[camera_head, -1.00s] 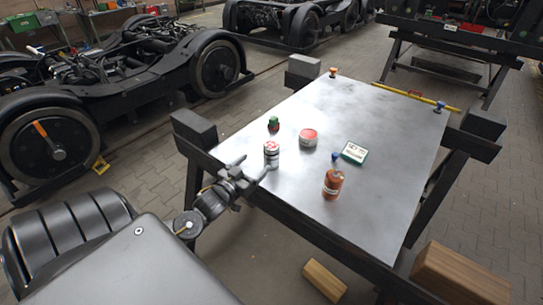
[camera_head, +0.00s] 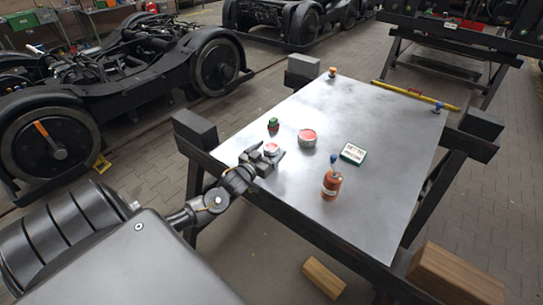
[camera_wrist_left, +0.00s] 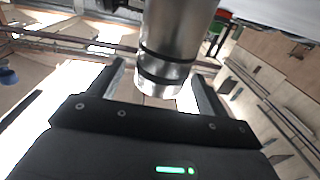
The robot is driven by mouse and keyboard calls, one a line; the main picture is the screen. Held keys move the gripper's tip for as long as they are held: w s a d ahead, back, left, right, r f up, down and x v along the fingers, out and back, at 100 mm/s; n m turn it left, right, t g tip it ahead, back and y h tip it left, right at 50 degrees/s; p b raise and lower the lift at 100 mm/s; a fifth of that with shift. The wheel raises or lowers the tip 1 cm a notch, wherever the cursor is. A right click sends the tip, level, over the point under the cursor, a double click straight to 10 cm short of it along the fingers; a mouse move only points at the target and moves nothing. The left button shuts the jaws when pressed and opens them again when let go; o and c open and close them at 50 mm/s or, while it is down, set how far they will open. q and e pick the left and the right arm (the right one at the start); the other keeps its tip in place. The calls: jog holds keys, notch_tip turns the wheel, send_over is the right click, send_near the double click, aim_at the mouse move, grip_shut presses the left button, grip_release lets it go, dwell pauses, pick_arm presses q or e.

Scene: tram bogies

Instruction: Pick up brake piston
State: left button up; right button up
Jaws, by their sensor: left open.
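The brake piston is a metallic cylinder with dark ring grooves. It fills the upper middle of the left wrist view (camera_wrist_left: 170,45). In the head view only its red and white top (camera_head: 271,148) shows, on the near left part of the metal table; its lower body is hidden by my gripper. My left gripper (camera_head: 266,158) is open at the piston. In the left wrist view its two fingers (camera_wrist_left: 160,88) stand on either side of the piston's end, with gaps visible. My right gripper is not in view.
On the metal table (camera_head: 375,115) a red-topped tin (camera_head: 307,138), a small green-and-red item (camera_head: 273,125), an orange bottle with a blue cap (camera_head: 331,180) and a green-and-white box (camera_head: 353,153) stand near the piston. A yellow level (camera_head: 415,95) lies along the far edge. The right side is clear.

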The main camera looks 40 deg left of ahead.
pick_arm(q)
jog(key=shift+c, duration=0.4)
jog(key=c, duration=1)
jog(key=shift+c, duration=0.2)
jog(key=shift+r, duration=0.1)
jog(key=shift+r, duration=0.2)
notch_tip(320, 180, up, 2)
jog(key=shift+r+b, duration=0.15)
jog(key=shift+b, duration=0.35)
jog(key=s+d+r+b, duration=0.1)
jog(key=s+r, duration=0.9)
jog(key=s, duration=0.4)
jog(key=shift+d, duration=0.15)
